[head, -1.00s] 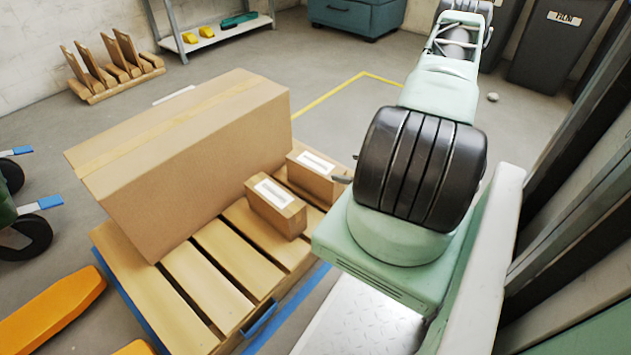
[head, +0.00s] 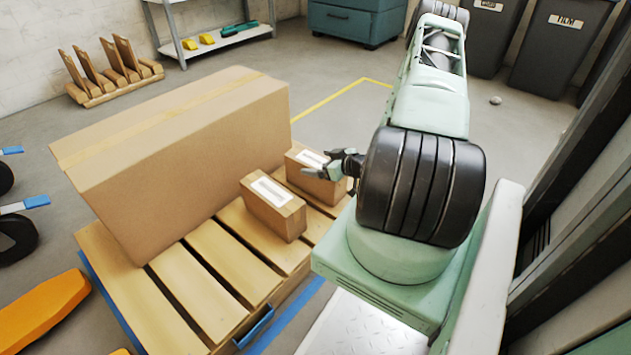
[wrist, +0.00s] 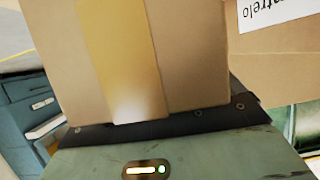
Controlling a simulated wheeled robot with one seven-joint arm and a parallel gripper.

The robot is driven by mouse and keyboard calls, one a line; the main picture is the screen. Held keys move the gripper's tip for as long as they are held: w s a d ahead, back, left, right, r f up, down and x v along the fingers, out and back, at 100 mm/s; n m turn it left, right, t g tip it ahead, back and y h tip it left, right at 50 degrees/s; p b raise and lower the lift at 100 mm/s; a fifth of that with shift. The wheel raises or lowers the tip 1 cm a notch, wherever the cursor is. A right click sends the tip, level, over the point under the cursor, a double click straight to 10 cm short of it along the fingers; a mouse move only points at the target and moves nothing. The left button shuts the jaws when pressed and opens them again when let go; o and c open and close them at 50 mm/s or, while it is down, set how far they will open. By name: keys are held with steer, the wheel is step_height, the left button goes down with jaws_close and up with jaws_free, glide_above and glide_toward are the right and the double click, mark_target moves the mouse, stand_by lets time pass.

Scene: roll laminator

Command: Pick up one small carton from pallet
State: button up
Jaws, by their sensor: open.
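Two small brown cartons with white labels stand upright on the pallet (head: 205,314). The nearer carton (head: 287,222) is left of and in front of the farther carton (head: 300,181). My gripper (head: 318,165) is open at the farther carton, partly covering its label and right side. In the wrist view, a taped carton face (wrist: 190,55) fills the middle, very close to the gripper body. A second carton with a printed label (wrist: 285,50) shows at the upper right. The fingertips are not clear there, and I cannot tell whether they touch a carton.
A large taped carton (head: 170,165) stands on the pallet, left of the small ones. My arm rises at the pallet's right. An orange fork (head: 45,310) lies at lower left. A shelf (head: 210,40), a blue cabinet (head: 357,20) and dark bins (head: 560,45) stand behind.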

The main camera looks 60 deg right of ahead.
steer(key=shift+w, duration=0.25)
steer(key=c, duration=1.9)
